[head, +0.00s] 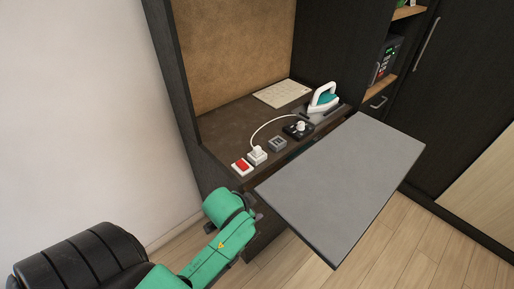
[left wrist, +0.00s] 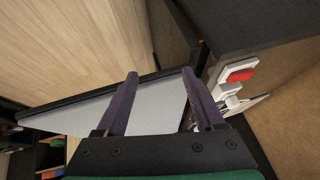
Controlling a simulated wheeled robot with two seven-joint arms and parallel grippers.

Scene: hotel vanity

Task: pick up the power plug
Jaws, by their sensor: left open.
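The white power plug (head: 258,152) sits upright in a socket on the dark vanity counter (head: 215,132). A white cord runs from it toward the iron (head: 323,98) at the back. My left gripper (head: 254,206) is below and in front of the plug, close to the counter's front edge, and apart from it. In the left wrist view its two fingers (left wrist: 160,74) are spread with nothing between them. The white plug (left wrist: 229,92) shows there just right of the right finger, partly hidden. My right gripper is not in view.
A red switch (head: 241,166) is left of the plug. A grey socket (head: 278,144) and a black unit with a white knob (head: 298,129) are to its right. A grey board (head: 345,185) juts out in front of the counter, right of my gripper.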

